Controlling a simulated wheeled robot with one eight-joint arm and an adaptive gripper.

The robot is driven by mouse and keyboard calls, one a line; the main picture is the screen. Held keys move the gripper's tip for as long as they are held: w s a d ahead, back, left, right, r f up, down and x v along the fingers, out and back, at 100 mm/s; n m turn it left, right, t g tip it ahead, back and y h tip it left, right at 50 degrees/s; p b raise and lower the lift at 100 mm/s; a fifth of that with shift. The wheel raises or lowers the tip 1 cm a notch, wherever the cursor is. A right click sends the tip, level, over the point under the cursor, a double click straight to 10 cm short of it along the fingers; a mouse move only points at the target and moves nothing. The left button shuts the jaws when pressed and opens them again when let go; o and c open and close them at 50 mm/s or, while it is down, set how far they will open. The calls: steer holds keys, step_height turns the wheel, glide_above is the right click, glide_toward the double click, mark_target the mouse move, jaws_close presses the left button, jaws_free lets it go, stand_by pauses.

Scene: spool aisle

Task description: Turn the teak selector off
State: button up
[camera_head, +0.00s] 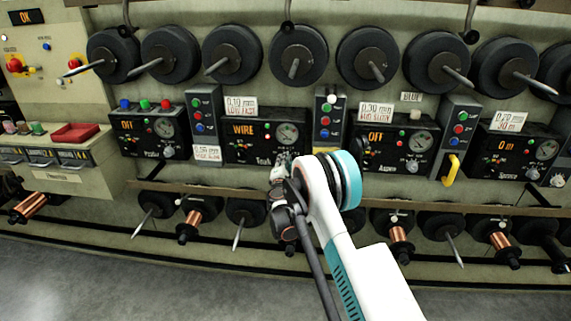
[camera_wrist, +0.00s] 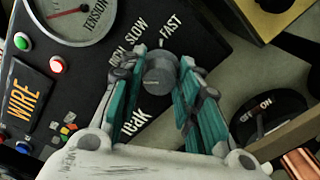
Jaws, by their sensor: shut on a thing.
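The teak selector is a grey round knob (camera_wrist: 160,72) on the black Teak panel (camera_wrist: 105,50). The words SLOW and FAST are printed around it; its pointer direction is not clear. My gripper (camera_wrist: 164,64) is shut on the knob, one teal finger on each side. In the head view, my gripper (camera_head: 281,174) is at the lower right of the Teak panel (camera_head: 232,150) and hides the knob. The panel's orange display (camera_head: 243,130) reads WIRE, and it also shows in the wrist view (camera_wrist: 24,104).
The Aspen panel (camera_head: 395,150) reads OFF to the right, and another panel (camera_head: 127,125) reads OFF to the left. A yellow handle (camera_head: 451,170) sticks out at the right. Spools line the wall above and below a rail (camera_head: 220,191). The grey floor (camera_head: 100,280) is clear.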

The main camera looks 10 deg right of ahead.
steer(key=shift+a+n, duration=0.1)
steer(key=shift+n, duration=1.2)
steer(key=o, duration=1.1)
steer(key=shift+c, duration=0.2)
steer(key=shift+s, duration=0.1)
steer(key=v, duration=1.1)
steer(key=shift+s, duration=0.35)
steer(key=shift+a, duration=0.15)
